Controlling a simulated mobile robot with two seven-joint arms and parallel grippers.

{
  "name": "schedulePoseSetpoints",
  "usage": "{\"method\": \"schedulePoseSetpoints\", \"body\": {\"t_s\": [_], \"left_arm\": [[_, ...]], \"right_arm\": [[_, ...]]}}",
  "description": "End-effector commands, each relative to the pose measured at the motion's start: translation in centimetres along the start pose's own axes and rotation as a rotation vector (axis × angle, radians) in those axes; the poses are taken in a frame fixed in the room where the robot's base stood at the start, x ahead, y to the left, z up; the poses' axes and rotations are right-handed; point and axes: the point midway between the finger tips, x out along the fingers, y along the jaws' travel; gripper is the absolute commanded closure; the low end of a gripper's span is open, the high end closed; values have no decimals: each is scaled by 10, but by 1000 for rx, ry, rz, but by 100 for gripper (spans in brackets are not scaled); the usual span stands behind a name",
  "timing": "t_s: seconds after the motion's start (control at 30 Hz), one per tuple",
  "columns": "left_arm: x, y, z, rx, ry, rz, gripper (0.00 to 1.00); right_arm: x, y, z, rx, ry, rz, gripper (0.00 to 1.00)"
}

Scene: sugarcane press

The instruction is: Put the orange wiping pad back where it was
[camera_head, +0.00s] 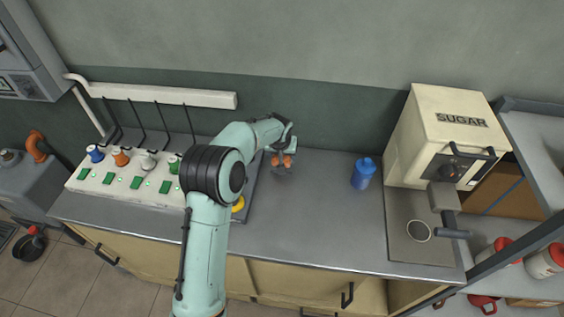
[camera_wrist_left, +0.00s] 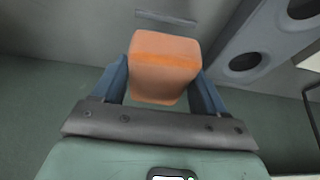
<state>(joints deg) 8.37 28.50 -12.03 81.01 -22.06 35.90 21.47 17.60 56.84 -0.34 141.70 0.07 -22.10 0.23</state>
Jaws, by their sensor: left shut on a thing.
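The orange wiping pad (camera_wrist_left: 164,66) is a small block with rounded edges, seen between the two blue-grey fingers of my left gripper (camera_wrist_left: 162,88) in the left wrist view. The gripper is shut on it. In the head view my left gripper (camera_head: 281,165) is over the back part of the grey counter (camera_head: 310,215), with the orange pad (camera_head: 288,161) showing at its tip. I cannot tell whether the pad touches the counter. My right gripper is not in view.
A blue bottle (camera_head: 363,173) stands right of the gripper, before the cream SUGAR machine (camera_head: 445,135). A white panel (camera_head: 125,178) with several coloured knobs is at left. A yellow item (camera_head: 238,204) is partly hidden behind my left arm. The counter's middle is clear.

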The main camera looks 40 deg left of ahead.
Motion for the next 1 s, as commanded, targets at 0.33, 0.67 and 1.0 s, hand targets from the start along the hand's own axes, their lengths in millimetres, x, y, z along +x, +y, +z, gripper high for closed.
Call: {"method": "schedulePoseSetpoints", "body": {"t_s": [0.33,0.67,1.0], "left_arm": [[39,0,17,1,-3,-2,56],[42,0,18,1,-1,0,56],[43,0,18,0,-1,0,2]], "right_arm": [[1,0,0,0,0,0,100],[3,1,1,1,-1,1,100],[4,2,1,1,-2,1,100]]}}
